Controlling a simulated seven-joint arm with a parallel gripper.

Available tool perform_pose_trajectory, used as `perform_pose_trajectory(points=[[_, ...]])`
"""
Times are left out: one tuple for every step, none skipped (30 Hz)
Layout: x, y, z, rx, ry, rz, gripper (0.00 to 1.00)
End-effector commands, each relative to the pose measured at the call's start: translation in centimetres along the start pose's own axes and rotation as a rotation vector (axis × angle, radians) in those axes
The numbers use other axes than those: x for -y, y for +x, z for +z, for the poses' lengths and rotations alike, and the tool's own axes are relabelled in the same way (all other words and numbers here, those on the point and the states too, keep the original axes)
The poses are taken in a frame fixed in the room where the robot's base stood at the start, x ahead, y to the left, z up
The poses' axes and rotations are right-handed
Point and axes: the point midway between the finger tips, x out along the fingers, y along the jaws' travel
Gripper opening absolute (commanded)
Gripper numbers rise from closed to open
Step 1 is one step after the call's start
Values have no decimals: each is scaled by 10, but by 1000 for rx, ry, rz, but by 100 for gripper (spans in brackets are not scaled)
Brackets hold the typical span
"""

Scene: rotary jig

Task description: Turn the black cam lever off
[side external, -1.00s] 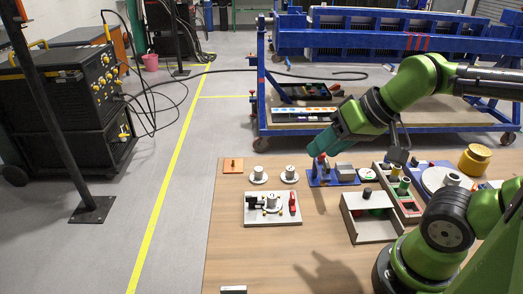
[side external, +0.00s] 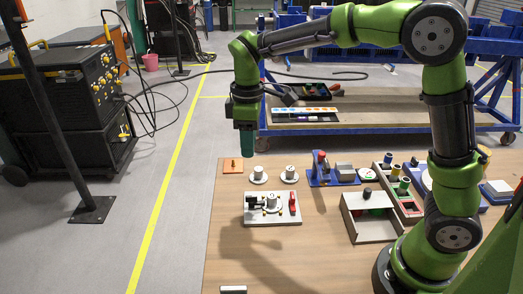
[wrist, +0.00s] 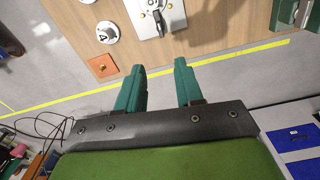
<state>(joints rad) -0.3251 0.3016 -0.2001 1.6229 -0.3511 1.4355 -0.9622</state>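The jig is a pale rectangular plate (side external: 283,220) on the table, with a round silver part (side external: 271,200) in its middle. The black cam lever (side external: 254,203) sits at the plate's left side, and a red upright part (side external: 293,203) at its right.
An orange square (side external: 232,166) and two white discs (side external: 258,176) (side external: 290,175) lie behind the jig. A blue fixture (side external: 325,181) and an open grey box (side external: 372,230) stand to the right.

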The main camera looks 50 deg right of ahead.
Motion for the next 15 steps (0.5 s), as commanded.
perform_pose_trajectory(points=[[-3, -7, -1, -3, -38, 4, 36], [-2, -9, -1, -1, -61, 3, 36], [-2, -9, 0, 4, -86, 0, 36], [-1, -8, 2, 9, -99, -5, 36], [0, -8, 2, 11, -110, -8, 36], [0, -6, 2, 12, -119, -9, 36], [0, -4, 2, 11, -124, -9, 36], [0, -1, 2, 12, -126, -10, 36], [0, 4, 3, 13, -126, -11, 36], [0, 8, 3, 14, -125, -10, 36], [0, 13, 3, 14, -125, -11, 36], [1, 20, 3, 15, -124, -12, 36], [1, 26, 3, 14, -125, -11, 36], [1, 32, 3, 15, -124, -11, 36], [1, 42, 4, 15, -123, -12, 36]])
